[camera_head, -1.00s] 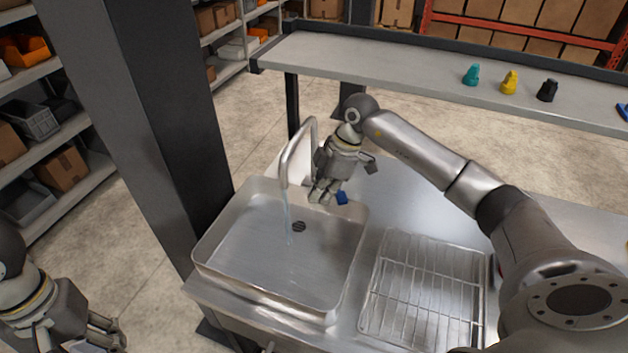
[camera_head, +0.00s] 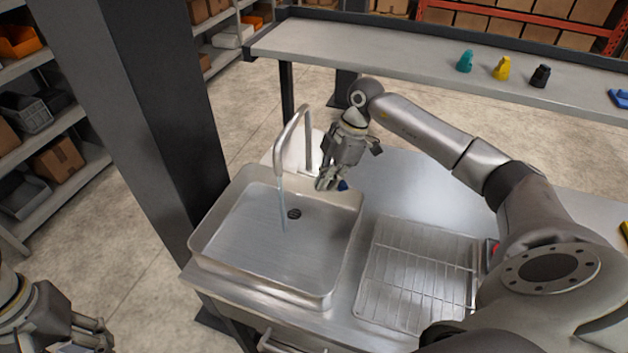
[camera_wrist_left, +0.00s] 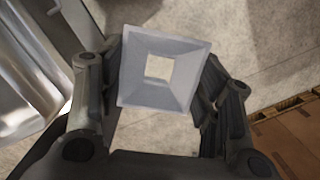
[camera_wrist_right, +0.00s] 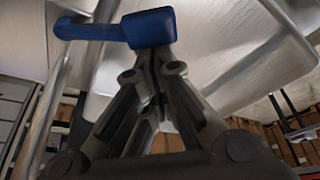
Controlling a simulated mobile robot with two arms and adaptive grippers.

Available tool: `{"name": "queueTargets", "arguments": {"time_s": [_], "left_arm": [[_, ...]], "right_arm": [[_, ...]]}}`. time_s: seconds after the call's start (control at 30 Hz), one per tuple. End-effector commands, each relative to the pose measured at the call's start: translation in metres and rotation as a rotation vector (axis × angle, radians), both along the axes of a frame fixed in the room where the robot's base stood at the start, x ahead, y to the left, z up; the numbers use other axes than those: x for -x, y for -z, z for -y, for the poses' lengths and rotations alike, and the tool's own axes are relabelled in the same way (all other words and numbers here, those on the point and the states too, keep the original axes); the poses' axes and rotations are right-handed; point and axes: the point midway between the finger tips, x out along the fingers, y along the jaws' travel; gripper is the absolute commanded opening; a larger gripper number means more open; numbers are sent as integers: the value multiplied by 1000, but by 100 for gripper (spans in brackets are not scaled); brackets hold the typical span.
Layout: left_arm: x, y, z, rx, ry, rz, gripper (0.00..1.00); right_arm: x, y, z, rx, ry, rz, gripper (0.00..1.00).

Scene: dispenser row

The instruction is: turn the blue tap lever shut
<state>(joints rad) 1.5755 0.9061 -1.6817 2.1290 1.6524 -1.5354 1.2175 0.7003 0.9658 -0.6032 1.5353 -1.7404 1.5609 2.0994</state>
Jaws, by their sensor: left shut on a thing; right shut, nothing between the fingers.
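The blue tap lever (camera_head: 343,185) shows small beside my right gripper (camera_head: 326,184), partly hidden by it in the head view. In the right wrist view the blue lever (camera_wrist_right: 150,28) lies across just beyond the closed fingertips (camera_wrist_right: 152,66); I cannot tell whether they touch. The curved metal tap (camera_head: 295,140) stands at the sink's back edge, and a thin water stream (camera_head: 283,212) falls from its spout. My left gripper (camera_head: 92,333) is at the lower left, away from the tap. It is shut on a pale grey, square, hollow piece (camera_wrist_left: 165,68).
The sink basin (camera_head: 215,262) is below the tap. A wire rack (camera_head: 420,275) lies on the metal counter to its right. A dark pillar (camera_head: 140,140) stands left of the sink. Teal (camera_head: 465,61), yellow (camera_head: 502,69) and black (camera_head: 540,76) pieces stand on the back shelf.

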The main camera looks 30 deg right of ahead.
Motion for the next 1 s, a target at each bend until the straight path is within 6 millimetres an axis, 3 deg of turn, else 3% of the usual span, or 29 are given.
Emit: {"name": "queueTargets", "arguments": {"time_s": [0.1, 0.4, 1.0], "left_arm": [[0, 0, 0, 0, 0, 0, 43], [0, -3, 0, 0, 0, 0, 43], [0, -4, 0, 0, 0, 0, 43]], "right_arm": [[7, 0, 12, 2, -81, -3, 0], [16, 0, 30, 3, -79, -3, 0], [19, 0, 44, 1, -80, -2, 0]]}}
